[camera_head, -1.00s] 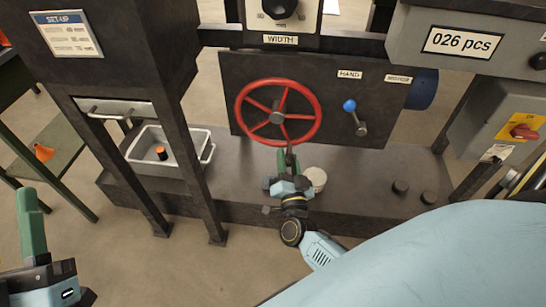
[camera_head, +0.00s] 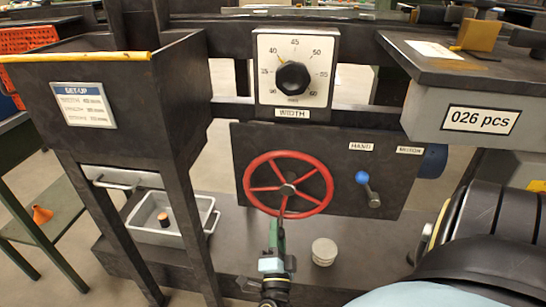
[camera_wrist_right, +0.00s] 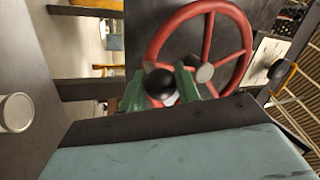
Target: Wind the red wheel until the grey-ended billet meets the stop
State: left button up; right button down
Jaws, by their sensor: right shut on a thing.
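The red wheel (camera_head: 325,204) is on the dark panel under the WIDTH dial. My right gripper (camera_head: 278,232) is at its lower rim, coming from below. In the right wrist view, its green fingers (camera_wrist_right: 160,84) are shut around a handle with a round black knob (camera_wrist_right: 159,85), in front of the wheel (camera_wrist_right: 154,49). The WIDTH dial (camera_head: 318,69) has a black centre knob. A blue-knobbed lever (camera_head: 368,188) is right of the wheel, under a HAND label. I cannot make out the grey-ended billet or the stop. My left gripper is out of view.
A grey tray (camera_head: 212,220) with a short, light-topped cylinder (camera_head: 164,218) is at the left. A pale round piece (camera_head: 324,250) lies on the base, right of my right gripper. A grey box marked 026 pcs (camera_head: 425,117) overhangs at the right.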

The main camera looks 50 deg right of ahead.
jog(key=shift+a+f, duration=0.1)
jog(key=shift+a, duration=0.05)
jog(key=c, duration=1)
grip_release()
jog(key=shift+c, duration=0.2)
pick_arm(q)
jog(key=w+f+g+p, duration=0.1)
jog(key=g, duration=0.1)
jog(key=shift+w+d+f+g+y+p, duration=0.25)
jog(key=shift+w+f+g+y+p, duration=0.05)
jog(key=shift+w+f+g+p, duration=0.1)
pick_arm(e)
jog(key=v, duration=1.3)
jog(key=shift+s+a, duration=0.1)
